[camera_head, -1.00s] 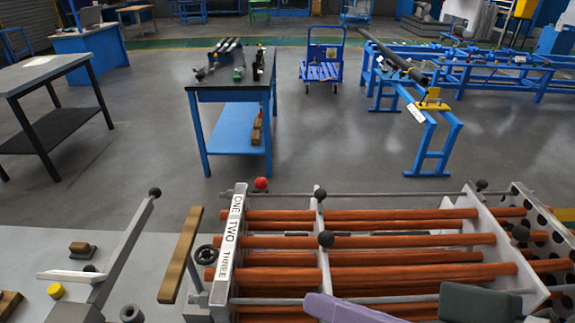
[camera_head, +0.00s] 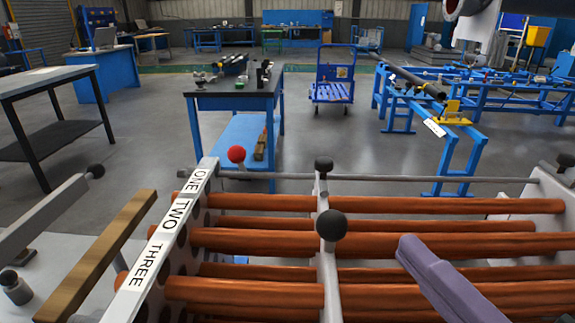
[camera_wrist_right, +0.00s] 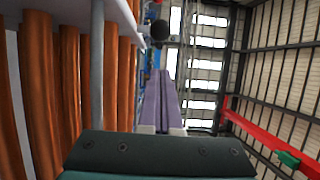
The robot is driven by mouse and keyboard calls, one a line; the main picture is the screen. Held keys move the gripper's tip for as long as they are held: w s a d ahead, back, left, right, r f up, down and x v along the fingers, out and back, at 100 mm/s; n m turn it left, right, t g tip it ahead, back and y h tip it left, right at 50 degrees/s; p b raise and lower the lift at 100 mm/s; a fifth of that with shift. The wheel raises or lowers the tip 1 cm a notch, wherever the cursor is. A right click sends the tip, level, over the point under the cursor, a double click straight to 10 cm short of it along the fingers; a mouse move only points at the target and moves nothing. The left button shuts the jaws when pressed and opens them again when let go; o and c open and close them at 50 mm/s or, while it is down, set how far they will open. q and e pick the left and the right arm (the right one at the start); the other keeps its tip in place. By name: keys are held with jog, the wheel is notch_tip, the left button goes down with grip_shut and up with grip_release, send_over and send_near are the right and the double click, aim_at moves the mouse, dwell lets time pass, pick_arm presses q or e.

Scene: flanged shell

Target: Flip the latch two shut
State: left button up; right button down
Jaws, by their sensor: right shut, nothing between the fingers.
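The white label strip (camera_head: 165,235) on the shell's left end plate reads ONE, TWO, THREE. A black ball knob (camera_head: 331,225) stands over the orange tubes at the middle plate. Another black knob (camera_head: 324,164) is farther back, and a red knob (camera_head: 237,155) is near ONE. I cannot tell which knob belongs to latch two. My right gripper (camera_head: 405,246), with purple fingers, is shut and empty, to the right of the nearer black knob and apart from it. In the right wrist view its fingers (camera_wrist_right: 160,75) point towards a black ball (camera_wrist_right: 160,30). My left gripper is out of view.
Orange tubes (camera_head: 360,240) run across the shell under the gripper, with a grey rod (camera_head: 430,180) along the far side. A wooden bar (camera_head: 100,255) is left of the label strip. A blue-legged workbench (camera_head: 235,95) stands behind, with open floor around it.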

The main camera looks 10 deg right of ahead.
aim_at(329, 168)
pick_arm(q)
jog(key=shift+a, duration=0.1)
pick_arm(e)
jog(key=shift+r, duration=0.1)
jog(key=shift+w+a, duration=0.1)
jog(key=shift+w, duration=0.25)
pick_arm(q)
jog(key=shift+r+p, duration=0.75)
pick_arm(e)
jog(key=w, duration=0.4)
jog(key=w+a, duration=0.1)
jog(key=w, duration=0.8)
jog(key=shift+w+a, duration=0.1)
jog(key=shift+a, duration=0.15)
